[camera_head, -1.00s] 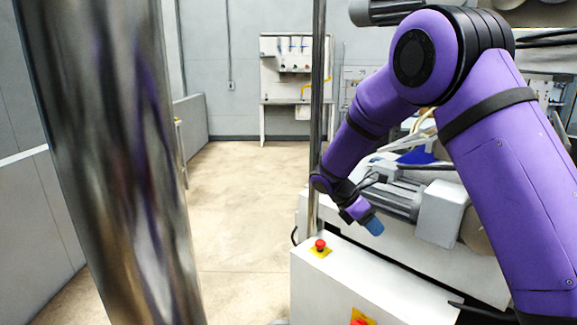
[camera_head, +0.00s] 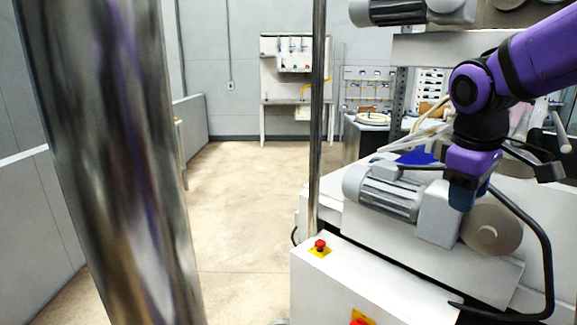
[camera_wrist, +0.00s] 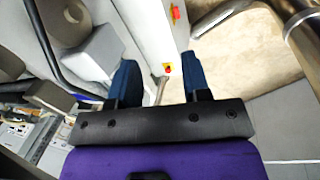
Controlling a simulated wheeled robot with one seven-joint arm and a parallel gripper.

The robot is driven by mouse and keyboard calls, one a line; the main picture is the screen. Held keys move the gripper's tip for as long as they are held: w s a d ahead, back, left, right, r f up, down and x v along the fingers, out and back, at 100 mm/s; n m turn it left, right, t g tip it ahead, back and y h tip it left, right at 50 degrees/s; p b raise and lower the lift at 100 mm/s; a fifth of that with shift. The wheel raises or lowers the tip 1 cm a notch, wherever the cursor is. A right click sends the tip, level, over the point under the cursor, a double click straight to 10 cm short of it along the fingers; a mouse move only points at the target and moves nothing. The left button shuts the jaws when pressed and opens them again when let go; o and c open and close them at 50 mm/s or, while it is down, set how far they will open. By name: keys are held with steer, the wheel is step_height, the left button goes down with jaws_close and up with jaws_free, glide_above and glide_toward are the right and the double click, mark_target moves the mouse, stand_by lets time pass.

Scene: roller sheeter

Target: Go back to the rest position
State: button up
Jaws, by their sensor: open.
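My gripper (camera_wrist: 160,80) shows in the wrist view with its two blue fingers spread apart and nothing between them. In the head view my gripper (camera_head: 462,196) points down in front of the machine's motor and disc, at the right. From this side its fingers overlap, so the gap is hidden there. My purple arm comes in from the upper right edge.
The white sheeter machine (camera_head: 360,285) fills the lower right, with a red stop button (camera_head: 320,245) on its corner. A grey motor (camera_head: 388,195) sits on it. Floor (camera_head: 240,220) is clear; a workbench (camera_head: 290,90) stands behind.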

steer(key=s+r+m+t+y, duration=0.1)
steer(key=s+m, duration=0.6)
steer(key=s, duration=0.7)
steer(key=t+y, duration=0.1)
steer(key=t, duration=0.1)
steer(key=shift+d+r+t, duration=0.15)
steer(key=shift+t, duration=0.25)
